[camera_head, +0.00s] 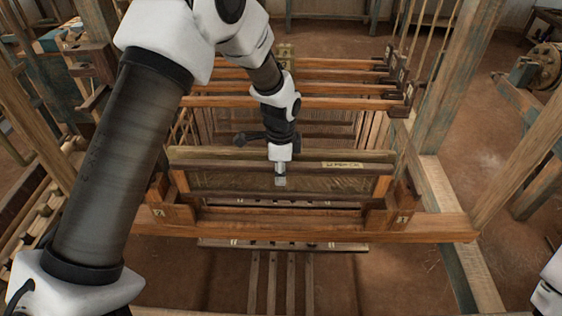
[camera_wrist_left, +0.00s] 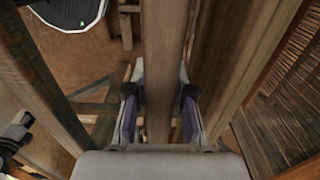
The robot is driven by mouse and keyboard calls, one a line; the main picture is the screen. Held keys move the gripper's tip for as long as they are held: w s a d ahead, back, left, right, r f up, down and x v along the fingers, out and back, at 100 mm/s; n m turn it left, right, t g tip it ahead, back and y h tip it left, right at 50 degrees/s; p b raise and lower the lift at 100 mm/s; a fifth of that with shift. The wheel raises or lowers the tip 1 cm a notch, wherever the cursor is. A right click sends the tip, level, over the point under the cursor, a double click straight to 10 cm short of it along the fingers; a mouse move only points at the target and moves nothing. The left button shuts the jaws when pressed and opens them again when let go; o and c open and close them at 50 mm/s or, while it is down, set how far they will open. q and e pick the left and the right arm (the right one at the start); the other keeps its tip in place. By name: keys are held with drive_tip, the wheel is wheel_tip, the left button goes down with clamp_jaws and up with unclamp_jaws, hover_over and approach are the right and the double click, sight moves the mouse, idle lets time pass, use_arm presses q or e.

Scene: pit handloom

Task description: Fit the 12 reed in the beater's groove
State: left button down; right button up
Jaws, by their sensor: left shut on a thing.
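The reed (camera_head: 235,182) is a long panel of fine, dense strips with wooden bars along its edges. It lies across the loom at the beater. A pale label, too small to read, is on its upper bar. The beater (camera_head: 300,226) is a long wooden beam with upright blocks at both ends. Its groove is hard to make out, so I cannot tell whether the reed sits in it. My left gripper (camera_head: 280,178) points down at the middle of the reed. In the left wrist view its fingers (camera_wrist_left: 160,100) close on both sides of a wooden bar (camera_wrist_left: 165,45).
Wooden shafts (camera_head: 320,103) lie across the loom behind the reed. Thick frame posts (camera_head: 435,110) stand at the right. Several treadles (camera_head: 272,285) hang below the beater. A piece of my right arm (camera_head: 549,290) shows at the right edge. Bare floor lies at the lower right.

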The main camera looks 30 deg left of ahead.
sight(280, 193)
use_arm(q)
drive_tip(key=shift+s+d+f, duration=0.15)
drive_tip(key=shift+s, duration=0.2)
drive_tip(key=shift+s+f+b, duration=0.2)
drive_tip(key=shift+f+b, duration=0.05)
drive_tip(key=shift+b, duration=0.1)
drive_tip(key=f, duration=0.1)
drive_tip(key=f+b, duration=0.1)
drive_tip(key=w+f, duration=0.1)
drive_tip(key=shift+a+b, duration=0.3)
drive_tip(key=shift+f+b, duration=0.3)
drive_tip(key=shift+f, duration=0.05)
drive_tip(key=shift+s+d+f+b, duration=0.1)
drive_tip(key=shift+s+f+b, duration=0.05)
drive_tip(key=shift+f+b, duration=0.3)
drive_tip(key=shift+s+d+f+b, duration=0.1)
drive_tip(key=shift+f+b, duration=0.25)
drive_tip(key=shift+b, duration=0.05)
wheel_tip(280, 193, down, 2)
drive_tip(key=shift+w+a+f+b, duration=0.1)
drive_tip(key=shift+w+b, duration=0.05)
drive_tip(key=shift+b, duration=0.75)
drive_tip(key=shift+f+b, duration=0.7)
drive_tip(key=shift+f, duration=0.15)
use_arm(e)
wheel_tip(280, 193, down, 8)
drive_tip(key=shift+s, duration=0.15)
use_arm(q)
drive_tip(key=c, duration=0.9)
unclamp_jaws()
